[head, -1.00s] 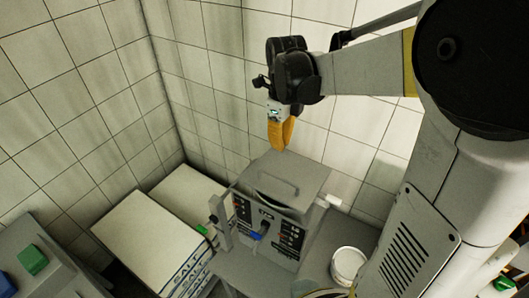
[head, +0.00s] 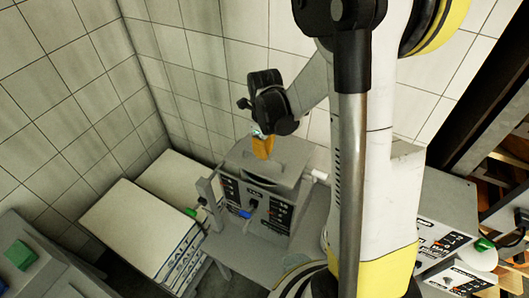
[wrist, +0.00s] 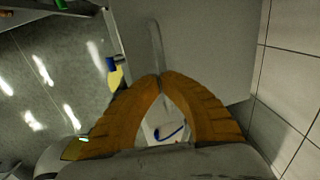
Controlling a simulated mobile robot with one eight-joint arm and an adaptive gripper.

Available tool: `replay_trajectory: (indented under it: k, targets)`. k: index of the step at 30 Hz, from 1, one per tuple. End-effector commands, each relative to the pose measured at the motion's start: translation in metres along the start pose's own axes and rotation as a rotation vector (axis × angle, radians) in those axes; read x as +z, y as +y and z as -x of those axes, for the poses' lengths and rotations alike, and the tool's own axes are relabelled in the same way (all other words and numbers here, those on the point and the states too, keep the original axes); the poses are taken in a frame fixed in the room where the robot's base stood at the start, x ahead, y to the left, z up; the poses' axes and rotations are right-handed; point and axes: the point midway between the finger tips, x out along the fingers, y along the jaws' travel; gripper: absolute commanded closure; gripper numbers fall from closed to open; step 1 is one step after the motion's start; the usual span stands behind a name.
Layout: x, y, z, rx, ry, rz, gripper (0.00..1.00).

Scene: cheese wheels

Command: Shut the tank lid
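The tank (head: 258,207) is a grey box with a control panel on its front. Its grey lid (head: 290,158) has a bar handle on top and seems tilted, with a darker band below its front edge. My gripper (head: 263,156) is low over the lid, with its orange fingers by the handle. In the wrist view the lid (wrist: 205,45) fills the upper middle, and the handle (wrist: 155,45) runs down to my fingertips (wrist: 162,79). The fingertips are together. I cannot tell whether the handle is between them.
White-topped boxes (head: 125,225) stand left of the tank. A grey unit with a green button (head: 20,254) is at the lower left. A control console (head: 445,240) stands at the right. Tiled walls (head: 190,60) close off the back and left.

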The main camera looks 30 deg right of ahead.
Motion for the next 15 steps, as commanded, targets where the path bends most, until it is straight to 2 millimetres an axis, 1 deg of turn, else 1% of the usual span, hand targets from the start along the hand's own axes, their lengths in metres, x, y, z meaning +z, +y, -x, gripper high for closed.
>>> replay_trajectory:
  k: [10,13,15]
  targets:
    - [0.0,0.001,-0.002,-0.004,0.0,0.0,1.0]
    - [0.001,0.003,-0.009,-0.026,0.0,0.002,1.0]
    - [0.0,0.007,-0.017,-0.055,0.002,0.004,1.0]
